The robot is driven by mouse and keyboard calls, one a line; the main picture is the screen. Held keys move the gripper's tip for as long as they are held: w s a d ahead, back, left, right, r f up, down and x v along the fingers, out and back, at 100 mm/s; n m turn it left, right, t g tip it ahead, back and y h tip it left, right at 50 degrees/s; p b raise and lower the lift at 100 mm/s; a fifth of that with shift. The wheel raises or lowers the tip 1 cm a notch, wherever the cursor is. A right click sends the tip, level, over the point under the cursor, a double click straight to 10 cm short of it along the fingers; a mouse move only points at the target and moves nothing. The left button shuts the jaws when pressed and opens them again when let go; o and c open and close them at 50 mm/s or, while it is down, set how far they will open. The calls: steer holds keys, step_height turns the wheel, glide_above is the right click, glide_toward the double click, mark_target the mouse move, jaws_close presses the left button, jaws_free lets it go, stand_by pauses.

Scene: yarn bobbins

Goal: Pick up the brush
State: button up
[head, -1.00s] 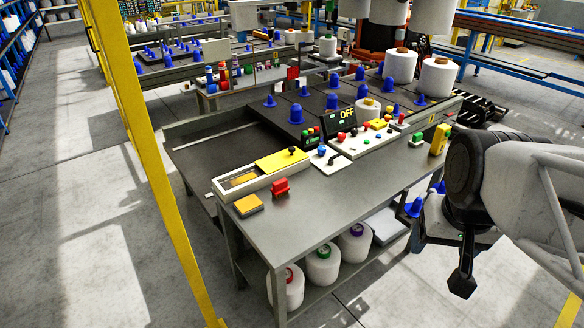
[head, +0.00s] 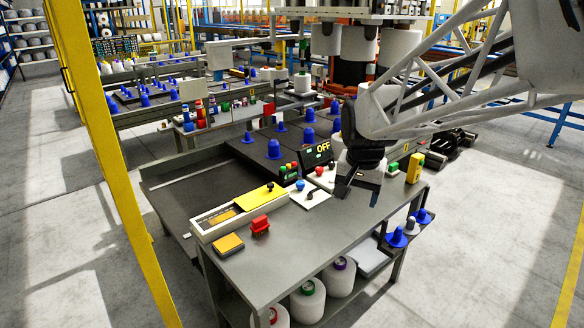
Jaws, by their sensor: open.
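No brush can be made out for certain. A small red piece (head: 260,225) with an upright top stands on the grey table, left of its middle. A flat yellow-orange block (head: 228,243) with a dark edge lies at the table's near left corner. I cannot tell whether either is the brush. My gripper (head: 358,190) is open and points down over the right half of the table, right of the red piece and apart from it. It hides part of the control panel behind it, and its height above the table is unclear.
A long tray with a yellow plate (head: 254,196) lies left of the panel with the OFF display (head: 322,147). A yellow box (head: 415,167) stands at the right edge. White bobbins (head: 308,300) sit on the lower shelf. The table's near middle (head: 300,240) is bare.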

steer(key=w+a+f+m, duration=0.1)
steer(key=w+a+f, duration=0.1)
steer(key=w+a, duration=0.3)
steer(key=w+a+f, duration=0.2)
steer(key=w+f, duration=0.1)
steer(key=w, duration=0.4)
steer(key=m+g, duration=0.2)
steer(key=m, duration=0.2)
glide_above(259, 219)
steer(key=f, duration=2.3)
steer(key=shift+d, duration=0.35)
steer(key=shift+w+a+f, duration=0.1)
steer(key=shift+a+f, duration=0.25)
steer(key=shift+f, duration=0.1)
steer(key=shift+f, duration=1.3)
steer(key=shift+f, duration=2.6)
